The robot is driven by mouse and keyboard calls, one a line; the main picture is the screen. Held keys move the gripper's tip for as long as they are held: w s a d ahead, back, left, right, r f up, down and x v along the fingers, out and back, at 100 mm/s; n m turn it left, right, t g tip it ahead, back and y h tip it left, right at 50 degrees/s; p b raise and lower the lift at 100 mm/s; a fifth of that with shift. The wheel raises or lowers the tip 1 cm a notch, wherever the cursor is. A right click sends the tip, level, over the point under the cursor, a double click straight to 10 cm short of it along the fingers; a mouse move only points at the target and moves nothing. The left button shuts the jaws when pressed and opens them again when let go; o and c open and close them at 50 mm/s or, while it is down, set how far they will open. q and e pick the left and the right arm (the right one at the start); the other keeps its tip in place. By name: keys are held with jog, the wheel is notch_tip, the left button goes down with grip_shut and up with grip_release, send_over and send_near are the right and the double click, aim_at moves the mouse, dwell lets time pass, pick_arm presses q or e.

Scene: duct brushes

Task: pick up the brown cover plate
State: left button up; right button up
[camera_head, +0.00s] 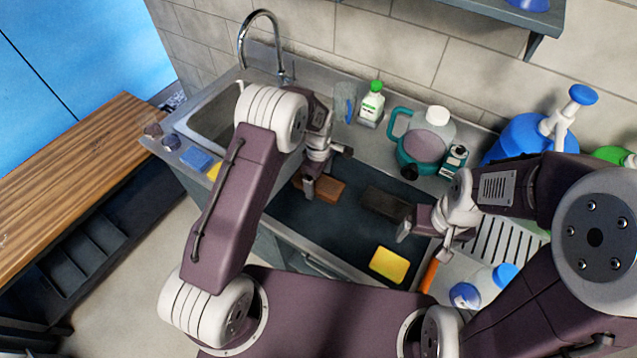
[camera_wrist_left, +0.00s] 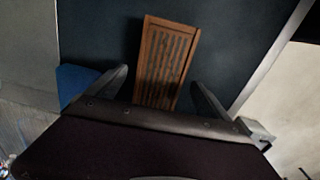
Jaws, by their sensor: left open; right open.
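The brown cover plate (camera_head: 328,186), with slots along its face, lies on the dark counter mat just right of the sink in the head view. The left wrist view shows the plate (camera_wrist_left: 167,60) between and ahead of the fingers. My left gripper (camera_head: 325,170) is open above the plate and partly hides it. In the left wrist view, my left gripper (camera_wrist_left: 160,80) has a finger on each side of the plate's near part, with gaps visible. My right gripper (camera_head: 424,242) is open and empty, near a dark brown block (camera_head: 385,204).
A yellow sponge (camera_head: 389,265) lies near the front edge of the dark mat (camera_head: 350,240). A green-capped bottle (camera_head: 371,104) and a teal jug (camera_head: 425,140) stand at the back. The sink (camera_head: 215,120) is left. A blue object (camera_wrist_left: 75,82) sits beside the left finger.

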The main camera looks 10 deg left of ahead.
aim_at(323, 182)
pick_arm(q)
jog(key=shift+w+f, duration=0.1)
jog(key=shift+f, duration=0.85)
jog(key=c, duration=1.8)
jog(key=shift+o, duration=0.2)
jog(key=shift+r, duration=0.15)
jog(key=shift+r, duration=0.3)
jog(key=r, duration=0.2)
jog(key=d+r+b, duration=0.1)
jog(key=shift+w+d+r, duration=0.15)
jog(key=shift+w+r, duration=0.05)
jog(key=shift+r, duration=0.2)
jog(key=w+d+r+b, duration=0.1)
jog(key=w+d+r, duration=0.2)
jog(key=d+r, duration=0.3)
jog(key=d, duration=0.4)
jog(key=shift+r, duration=0.2)
